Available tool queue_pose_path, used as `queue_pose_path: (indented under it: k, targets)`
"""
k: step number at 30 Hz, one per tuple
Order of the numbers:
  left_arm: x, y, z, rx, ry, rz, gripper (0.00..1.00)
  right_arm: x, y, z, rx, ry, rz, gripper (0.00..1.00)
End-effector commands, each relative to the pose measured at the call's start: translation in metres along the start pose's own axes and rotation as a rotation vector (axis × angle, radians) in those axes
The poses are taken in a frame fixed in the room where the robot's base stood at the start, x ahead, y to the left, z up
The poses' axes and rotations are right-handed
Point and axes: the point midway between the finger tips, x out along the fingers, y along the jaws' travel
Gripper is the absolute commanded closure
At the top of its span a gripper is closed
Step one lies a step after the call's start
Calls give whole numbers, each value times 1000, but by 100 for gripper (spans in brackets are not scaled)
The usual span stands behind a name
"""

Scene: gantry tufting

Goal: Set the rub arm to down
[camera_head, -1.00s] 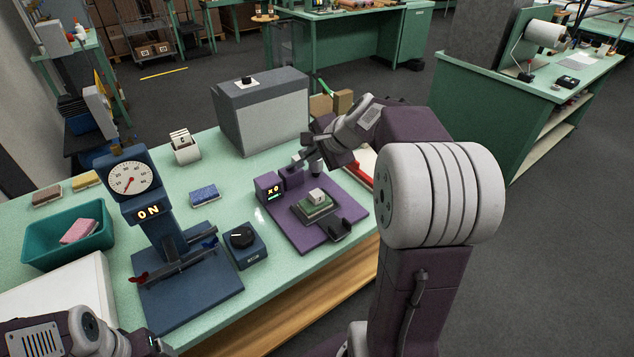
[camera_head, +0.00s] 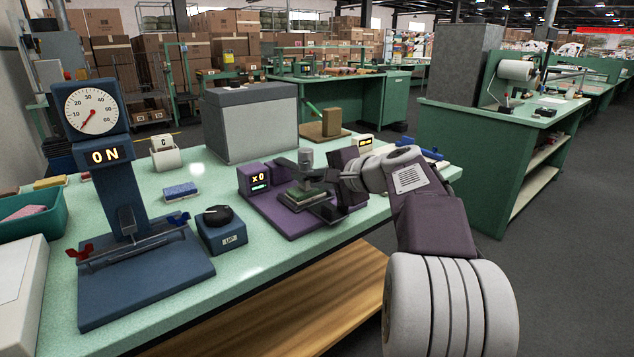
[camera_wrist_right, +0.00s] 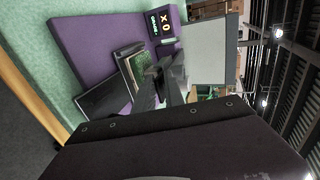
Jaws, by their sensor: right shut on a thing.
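The purple rub tester (camera_head: 280,215) stands on the green table, with a small display box (camera_head: 254,180) reading "x0". Its dark rub arm (camera_head: 292,165) lies low over the pad with the green sample (camera_head: 307,194), and a grey metal cylinder (camera_head: 306,158) sits on it. My right gripper (camera_head: 334,200) is at the right side of the tester, shut on the arm's end, which its fingers mostly hide. In the right wrist view the fingers (camera_wrist_right: 165,85) are close to the sample (camera_wrist_right: 132,65). Whether the arm touches the sample is unclear. My left gripper is out of view.
A blue gauge stand (camera_head: 125,190) showing "ON" and a blue dial box (camera_head: 222,230) stand left of the tester. A large grey box (camera_head: 255,125) stands behind it.

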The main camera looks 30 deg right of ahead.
Motion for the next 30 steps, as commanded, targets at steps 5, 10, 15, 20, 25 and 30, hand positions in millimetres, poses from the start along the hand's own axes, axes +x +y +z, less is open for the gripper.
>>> queue_pose_path:
  k: [5, 10, 15, 20, 25, 30]
  targets:
    - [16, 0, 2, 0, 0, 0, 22, 7, 17, 1, -1, -3, 5, 100]
    - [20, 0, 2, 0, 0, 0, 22, 9, 21, 1, -1, -3, 6, 100]
    - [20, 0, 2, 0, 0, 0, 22, 10, 23, 1, 1, -4, 8, 100]
    - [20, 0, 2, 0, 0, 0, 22, 10, 24, 1, 1, -5, 11, 100]
    - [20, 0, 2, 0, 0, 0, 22, 10, 25, 1, 2, -7, 14, 79]
    - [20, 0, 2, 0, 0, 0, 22, 10, 24, 1, 2, -6, 11, 73]
